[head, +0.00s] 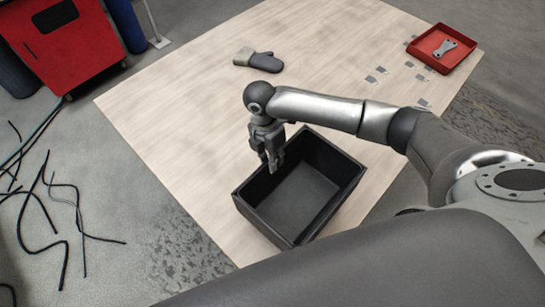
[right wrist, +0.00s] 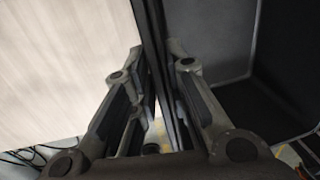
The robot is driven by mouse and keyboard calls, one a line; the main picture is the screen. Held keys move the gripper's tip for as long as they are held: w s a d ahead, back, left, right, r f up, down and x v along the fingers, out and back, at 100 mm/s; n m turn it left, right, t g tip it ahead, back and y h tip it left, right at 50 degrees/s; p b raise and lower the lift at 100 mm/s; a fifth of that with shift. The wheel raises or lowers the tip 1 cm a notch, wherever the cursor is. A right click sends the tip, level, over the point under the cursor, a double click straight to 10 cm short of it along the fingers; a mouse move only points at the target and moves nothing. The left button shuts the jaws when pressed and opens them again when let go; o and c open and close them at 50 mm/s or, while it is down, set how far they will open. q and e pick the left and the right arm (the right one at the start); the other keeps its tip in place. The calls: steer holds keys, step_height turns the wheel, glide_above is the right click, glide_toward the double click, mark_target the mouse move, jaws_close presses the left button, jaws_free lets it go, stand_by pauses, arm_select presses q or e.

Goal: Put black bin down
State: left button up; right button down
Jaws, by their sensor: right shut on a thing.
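The black bin (head: 312,195) is an empty, open-topped box in the middle of the head view, over the near part of the wooden surface. My right gripper (head: 268,158) is at the bin's far left wall, with its fingers pointing down and shut on that wall. In the right wrist view the fingers (right wrist: 165,100) sit on both sides of the bin's wall (right wrist: 156,35), and the bin's inside shows on the right. I cannot tell whether the bin's base touches the surface. My left gripper is not in view.
The pale wooden surface (head: 180,110) is clear to the left of the bin. A grey glove (head: 258,60) lies at the back. A red tray (head: 440,48) holds a metal bracket (head: 446,47), with several small brackets beside it. A red cabinet (head: 65,42) and black cables (head: 50,195) are at left.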

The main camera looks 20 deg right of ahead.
steer(key=c, duration=1.5)
jaws_free()
steer(key=shift+s+f, duration=0.15)
steer(key=shift+f, duration=0.05)
steer(key=shift+o, duration=0.3)
steer(key=shift+r, duration=0.3)
step_height(320, 180, up, 12)
steer(key=w+b, duration=0.2)
steer(key=shift+a+b, duration=0.35)
